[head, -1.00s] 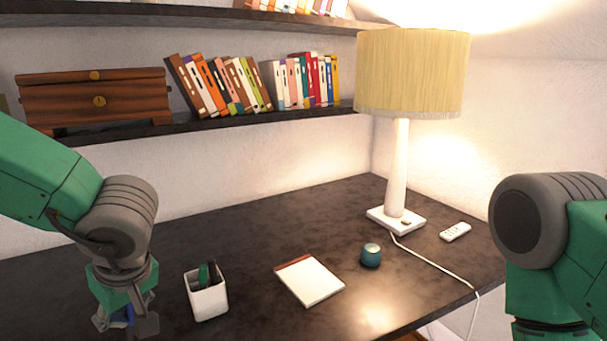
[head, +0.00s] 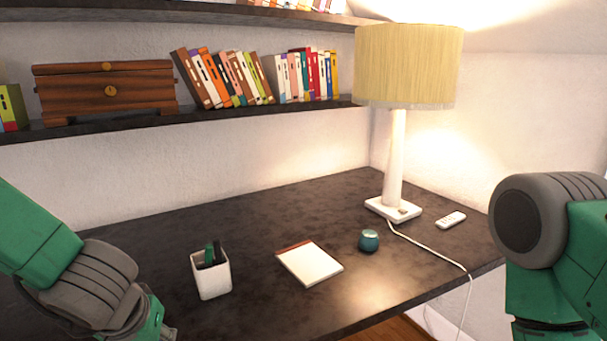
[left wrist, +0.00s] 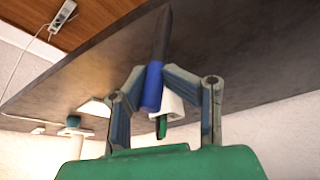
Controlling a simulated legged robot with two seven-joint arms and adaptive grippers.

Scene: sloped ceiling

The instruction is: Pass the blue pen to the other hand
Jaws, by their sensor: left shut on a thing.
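The blue pen (left wrist: 153,86) is between the fingers of my left gripper (left wrist: 155,88) in the left wrist view, with its dark end pointing away. My left gripper is shut on it. In the head view my left arm is at the lower left, and the gripper and the pen are out of the frame. My right arm is at the right edge of the head view, and its gripper is below the frame.
A white pen cup (head: 212,276) with dark and green pens stands on the dark desk (head: 290,210). A notepad (head: 310,264), a teal round object (head: 369,240), a lamp (head: 394,160) and a white remote (head: 451,220) are further right. A shelf with books runs behind.

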